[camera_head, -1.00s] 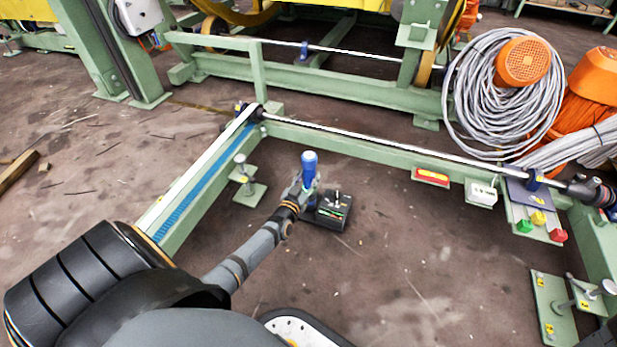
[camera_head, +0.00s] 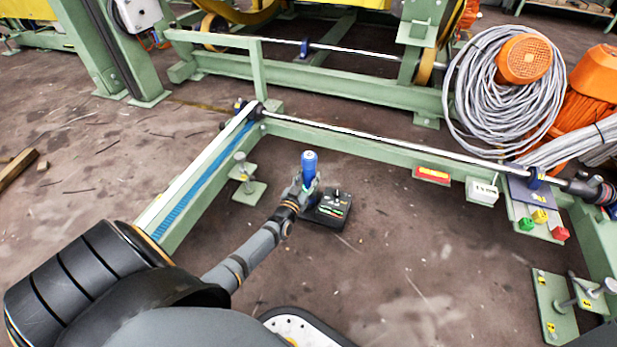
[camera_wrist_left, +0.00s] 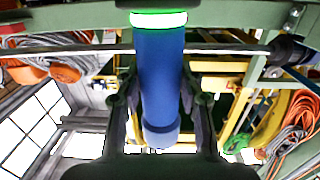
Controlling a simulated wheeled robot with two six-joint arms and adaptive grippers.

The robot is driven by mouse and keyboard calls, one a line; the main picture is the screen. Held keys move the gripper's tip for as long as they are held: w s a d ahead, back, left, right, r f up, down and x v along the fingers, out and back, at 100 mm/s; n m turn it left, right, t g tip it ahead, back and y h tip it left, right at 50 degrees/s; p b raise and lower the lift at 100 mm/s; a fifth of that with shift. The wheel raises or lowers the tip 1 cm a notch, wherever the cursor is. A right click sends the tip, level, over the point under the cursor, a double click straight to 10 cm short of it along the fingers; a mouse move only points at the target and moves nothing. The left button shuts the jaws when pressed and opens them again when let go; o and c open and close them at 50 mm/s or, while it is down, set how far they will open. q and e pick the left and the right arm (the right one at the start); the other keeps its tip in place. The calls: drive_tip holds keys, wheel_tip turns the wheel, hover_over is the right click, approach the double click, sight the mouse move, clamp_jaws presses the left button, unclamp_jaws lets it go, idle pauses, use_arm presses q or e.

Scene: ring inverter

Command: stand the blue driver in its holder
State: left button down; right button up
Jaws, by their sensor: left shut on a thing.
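The blue driver (camera_head: 309,164) stands upright in the head view, with its rounded blue handle end on top. My left gripper (camera_head: 306,188) is shut around its handle. The left wrist view shows the blue handle (camera_wrist_left: 160,80) between the two fingers (camera_wrist_left: 160,115), with a green glowing ring near its upper end in the picture. A small black box (camera_head: 333,209) with a short post and coloured items on top sits just right of my left gripper; it may be the holder. The driver's lower end is hidden by the gripper, so I cannot tell if it touches the box. My right gripper is not in view.
A green frame rail (camera_head: 350,148) with a long steel rod runs behind the box. A blue-striped rail (camera_head: 200,180) lies to the left, near a small post on a green plate (camera_head: 249,192). Coloured knobs (camera_head: 540,218) are at right. The floor in front of the box is clear.

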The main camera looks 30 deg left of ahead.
use_arm(q)
drive_tip(key=c, duration=0.8)
unclamp_jaws()
drive_tip(key=shift+o, duration=0.2)
drive_tip(key=shift+s+f, duration=0.1)
drive_tip(key=shift+f, duration=0.05)
drive_tip(key=shift+s, duration=0.25)
drive_tip(key=s+d, duration=0.2)
drive_tip(key=s, duration=0.9)
drive_tip(key=shift+r, duration=0.3)
drive_tip(key=shift+d, duration=0.15)
